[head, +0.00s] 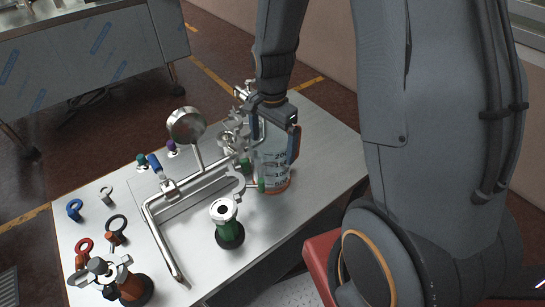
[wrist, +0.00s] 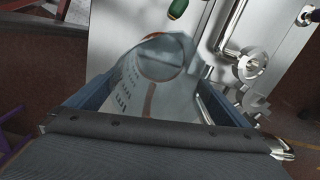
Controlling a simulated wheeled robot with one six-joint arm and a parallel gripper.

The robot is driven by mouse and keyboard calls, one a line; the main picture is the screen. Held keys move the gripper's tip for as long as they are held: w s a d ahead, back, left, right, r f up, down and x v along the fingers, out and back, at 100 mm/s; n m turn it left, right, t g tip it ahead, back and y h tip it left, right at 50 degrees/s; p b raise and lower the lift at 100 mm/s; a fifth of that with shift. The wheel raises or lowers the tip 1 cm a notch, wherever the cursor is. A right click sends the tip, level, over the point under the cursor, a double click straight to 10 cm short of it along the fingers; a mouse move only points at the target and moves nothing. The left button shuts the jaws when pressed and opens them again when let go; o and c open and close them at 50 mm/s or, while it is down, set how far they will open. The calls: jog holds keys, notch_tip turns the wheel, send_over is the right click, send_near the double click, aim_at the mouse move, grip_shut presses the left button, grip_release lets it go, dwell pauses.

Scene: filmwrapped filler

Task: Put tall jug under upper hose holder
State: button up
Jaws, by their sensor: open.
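The tall jug (head: 272,172) is clear, with dark printed markings and an orange base. It stands upright on the steel table beside the pipe rig. My gripper (head: 276,140) is open, with its blue fingers on either side of the jug's upper part. In the wrist view the jug (wrist: 145,72) lies between the two spread fingers (wrist: 155,84); I cannot tell whether they touch it. The steel pipe rig (head: 195,182) has a round gauge and a curved bracket (head: 236,183) close to the jug. I cannot tell which part is the upper hose holder.
A green-bodied fitting (head: 229,232) stands in front of the rig. Several rings and an orange-and-black valve part (head: 132,286) lie on the table (head: 305,190) at left. Metal fittings (head: 236,130) crowd behind the jug. The table is clear right of the jug.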

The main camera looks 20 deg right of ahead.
notch_tip(320, 180, down, 5)
jog(key=shift+f+p, duration=0.2)
jog(key=shift+p, duration=0.35)
jog(key=shift+c, duration=0.3)
jog(key=c, duration=0.9)
jog(key=shift+o, duration=0.2)
